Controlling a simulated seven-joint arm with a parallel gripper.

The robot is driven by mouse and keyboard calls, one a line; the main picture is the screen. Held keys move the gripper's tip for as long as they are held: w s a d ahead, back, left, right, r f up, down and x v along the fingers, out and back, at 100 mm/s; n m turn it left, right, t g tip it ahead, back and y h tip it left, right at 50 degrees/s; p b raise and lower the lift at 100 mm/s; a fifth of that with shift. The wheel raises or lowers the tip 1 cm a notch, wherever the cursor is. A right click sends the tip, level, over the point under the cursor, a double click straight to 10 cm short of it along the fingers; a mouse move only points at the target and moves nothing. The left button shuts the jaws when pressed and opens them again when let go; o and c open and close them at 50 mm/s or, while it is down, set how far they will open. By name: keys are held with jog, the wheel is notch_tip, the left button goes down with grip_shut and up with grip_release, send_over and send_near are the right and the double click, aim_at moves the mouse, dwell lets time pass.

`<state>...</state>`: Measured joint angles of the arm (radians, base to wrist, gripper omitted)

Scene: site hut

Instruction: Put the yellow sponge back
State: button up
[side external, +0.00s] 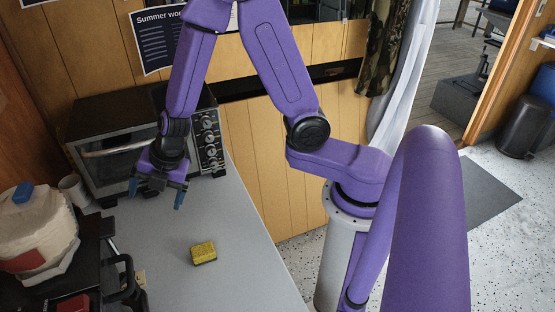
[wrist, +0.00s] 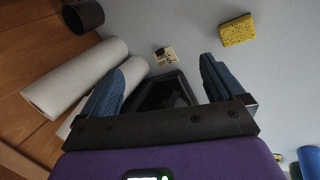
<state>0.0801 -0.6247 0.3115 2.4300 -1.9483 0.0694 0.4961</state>
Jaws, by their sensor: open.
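The yellow sponge (side external: 203,253) lies flat on the grey table top, apart from other things. In the wrist view the sponge (wrist: 237,30) shows at the upper right, beyond the right finger and outside the space between the fingers. My gripper (side external: 156,194) is above the table in front of the oven, to the left of the sponge and farther back. Its blue fingers are spread in the wrist view (wrist: 162,68), with no sponge between them. I cannot tell which place the sponge belongs to.
A toaster oven (side external: 115,150) stands at the back of the grey table (side external: 235,230). A white mug (side external: 73,189) and a black appliance (side external: 90,255) are at the left. White rolls (wrist: 75,80), a dark cup (wrist: 84,16) and a small printed card (wrist: 165,56) show in the wrist view. Table around the sponge is clear.

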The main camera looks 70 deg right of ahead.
notch_tip(320, 180, up, 5)
jog(key=d+m+t+h, duration=0.1)
jog(key=d+m+t, duration=0.1)
jog(key=d+m, duration=0.15)
jog(key=s+d+r+m+g, duration=0.1)
jog(key=s+d+m+g, duration=0.1)
jog(key=s, duration=0.6)
jog(key=s+d+r+m+g, duration=0.2)
jog(key=s, duration=0.7)
jog(key=s+d+r+m+g, duration=0.2)
jog(key=s, duration=0.6)
jog(key=shift+s+m, duration=0.25)
jog(key=shift+m, duration=0.1)
